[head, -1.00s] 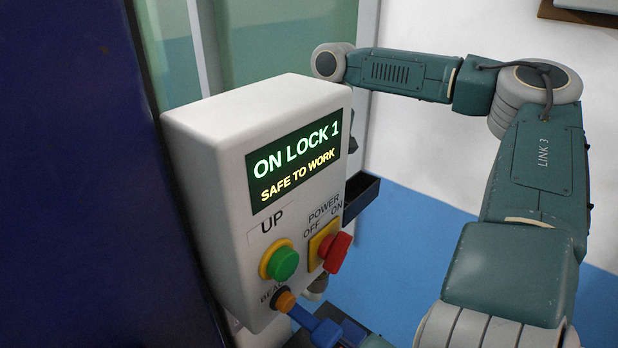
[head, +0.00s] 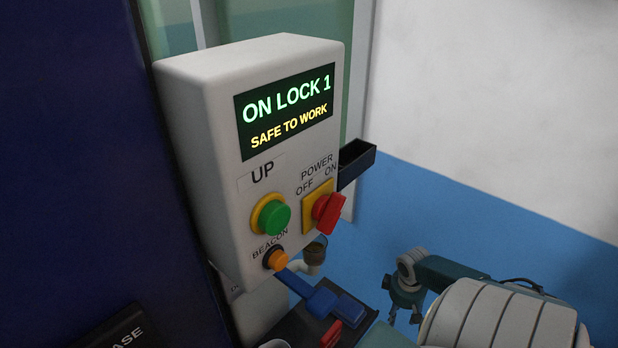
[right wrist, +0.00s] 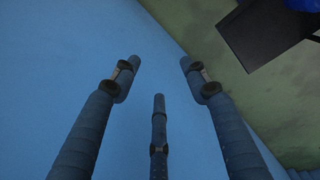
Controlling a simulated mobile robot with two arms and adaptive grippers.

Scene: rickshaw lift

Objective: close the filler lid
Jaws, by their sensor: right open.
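A small beige pipe neck (head: 314,268) with a dark brown round top (head: 316,249) shows under the control box. It may be the filler; I cannot make out clearly whether a lid stands open there. My right gripper (head: 403,309) is to the right of it and lower in the head view, clear of it. In the right wrist view its fingers (right wrist: 160,82) are spread with nothing between them. My left gripper is not in view.
The white control box (head: 185,130) has a green button (head: 273,217), a red switch (head: 328,212) and an orange beacon button (head: 276,259). A black open bin (head: 356,163) juts out behind it. Blue parts (head: 322,300) lie below. A dark blue panel (head: 70,150) fills the left.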

